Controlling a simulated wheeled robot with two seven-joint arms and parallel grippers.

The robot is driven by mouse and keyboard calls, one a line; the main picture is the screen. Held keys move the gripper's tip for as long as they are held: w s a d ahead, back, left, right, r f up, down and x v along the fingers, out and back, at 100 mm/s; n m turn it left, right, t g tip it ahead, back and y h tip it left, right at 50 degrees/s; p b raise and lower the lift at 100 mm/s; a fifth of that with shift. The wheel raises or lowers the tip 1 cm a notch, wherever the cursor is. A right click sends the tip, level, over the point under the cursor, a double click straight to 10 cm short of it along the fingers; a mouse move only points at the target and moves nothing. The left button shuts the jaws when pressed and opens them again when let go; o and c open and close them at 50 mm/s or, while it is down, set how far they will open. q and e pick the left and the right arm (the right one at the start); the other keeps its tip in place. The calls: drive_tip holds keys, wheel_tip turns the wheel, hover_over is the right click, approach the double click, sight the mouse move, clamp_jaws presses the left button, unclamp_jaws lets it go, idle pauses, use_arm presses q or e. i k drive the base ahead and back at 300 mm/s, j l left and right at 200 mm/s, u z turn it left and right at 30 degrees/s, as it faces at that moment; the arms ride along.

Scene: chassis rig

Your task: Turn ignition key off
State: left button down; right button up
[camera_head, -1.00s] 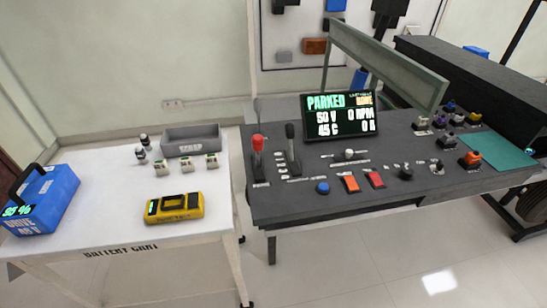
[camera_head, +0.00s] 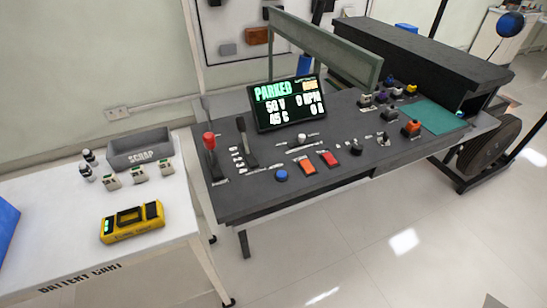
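The dark control console (camera_head: 255,200) stands at the centre, with a screen (camera_head: 290,102) reading "PARKED", 50 V, 0 RPM. Along its front are a blue button (camera_head: 281,175), an orange-red switch (camera_head: 308,166), a red switch (camera_head: 329,158) and a black rotary knob (camera_head: 356,148). A small upright metallic control (camera_head: 385,139) stands right of the black knob. A pale knob (camera_head: 302,139) sits below the screen. Which control is the ignition key is too small to tell. Neither of my grippers is in view.
A red-topped lever (camera_head: 209,143) and a black lever (camera_head: 241,128) rise at the console's left. The white battery cart (camera_head: 60,235) stands left with a yellow meter (camera_head: 132,222) and scrap bin (camera_head: 140,150). A wheel (camera_head: 490,145) is at right. Floor in front is clear.

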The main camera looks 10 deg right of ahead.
sight(385, 136)
drive_tip(key=i+l+u, duration=0.1)
drive_tip(key=l+u, duration=0.15)
drive_tip(key=l, duration=1.35)
drive_tip(key=l+u, duration=0.25)
drive_tip(key=l, duration=1.4)
